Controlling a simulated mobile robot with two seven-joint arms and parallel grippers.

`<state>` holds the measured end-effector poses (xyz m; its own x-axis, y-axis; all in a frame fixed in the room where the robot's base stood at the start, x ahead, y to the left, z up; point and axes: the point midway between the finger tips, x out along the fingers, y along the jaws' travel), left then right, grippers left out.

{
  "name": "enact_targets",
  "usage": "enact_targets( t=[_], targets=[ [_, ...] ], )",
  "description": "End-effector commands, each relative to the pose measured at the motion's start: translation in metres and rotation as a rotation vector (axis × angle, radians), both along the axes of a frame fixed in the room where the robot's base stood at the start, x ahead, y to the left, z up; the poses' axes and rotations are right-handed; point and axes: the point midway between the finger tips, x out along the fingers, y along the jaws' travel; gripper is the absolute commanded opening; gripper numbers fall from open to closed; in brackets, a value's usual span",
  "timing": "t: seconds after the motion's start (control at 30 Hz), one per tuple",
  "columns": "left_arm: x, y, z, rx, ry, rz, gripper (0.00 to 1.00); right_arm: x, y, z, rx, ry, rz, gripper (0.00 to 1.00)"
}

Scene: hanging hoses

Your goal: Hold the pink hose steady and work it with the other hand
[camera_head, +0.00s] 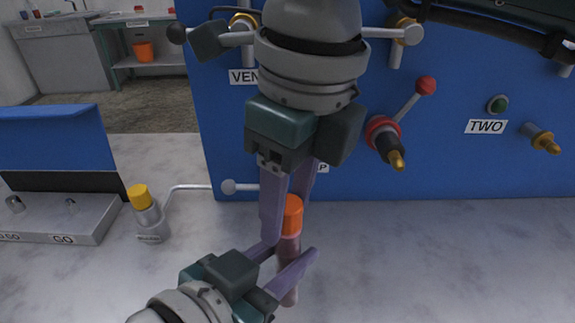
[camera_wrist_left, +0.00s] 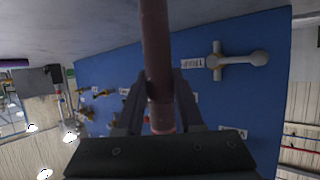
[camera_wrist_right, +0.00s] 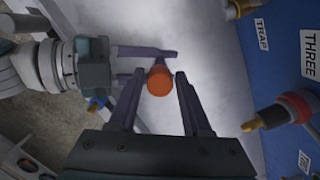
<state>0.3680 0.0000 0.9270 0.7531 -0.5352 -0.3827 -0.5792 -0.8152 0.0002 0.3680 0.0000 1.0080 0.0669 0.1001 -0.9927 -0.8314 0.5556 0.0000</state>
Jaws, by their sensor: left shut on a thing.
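The pink hose (camera_head: 288,253) hangs upright with an orange end (camera_head: 291,214) on top. My left gripper (camera_head: 293,246) is shut on the pink hose below the orange end. In the left wrist view the hose (camera_wrist_left: 155,40) runs between the left fingers (camera_wrist_left: 161,78). My right gripper (camera_head: 287,205) points down from above, its fingers apart on either side of the orange end. In the right wrist view the orange end (camera_wrist_right: 159,81) lies between the open right fingertips (camera_wrist_right: 160,73), with gaps visible. My right arm hides part of the panel.
A blue panel (camera_head: 450,150) with valves, a red-knobbed lever (camera_head: 426,86) and a brass-tipped fitting (camera_head: 396,160) stands behind. A yellow-capped bottle (camera_head: 148,215) and a grey box (camera_head: 60,218) are at left. The pale surface at right (camera_head: 450,260) is clear.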

Motion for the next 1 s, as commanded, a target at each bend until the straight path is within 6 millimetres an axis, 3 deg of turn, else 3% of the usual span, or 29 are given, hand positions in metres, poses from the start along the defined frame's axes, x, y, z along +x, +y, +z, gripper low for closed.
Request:
enact_targets(
  t=[0.2,0.53,0.67,1.0],
  targets=[
    [0.000,0.000,0.000,0.001,0.001,0.000,0.00,0.000,0.000,0.000,0.000,0.000,0.000,0.71],
    [0.000,0.000,0.000,0.001,0.001,0.000,0.00,0.000,0.000,0.006,0.001,-0.002,0.000,0.71],
    [0.000,0.000,0.000,0.001,0.001,0.000,0.00,0.000,-0.002,0.023,0.002,-0.005,0.001,0.71],
    [0.000,0.000,0.000,0.001,0.001,0.000,0.00,-0.005,-0.009,0.090,0.001,-0.004,0.000,0.71]
  ],
)
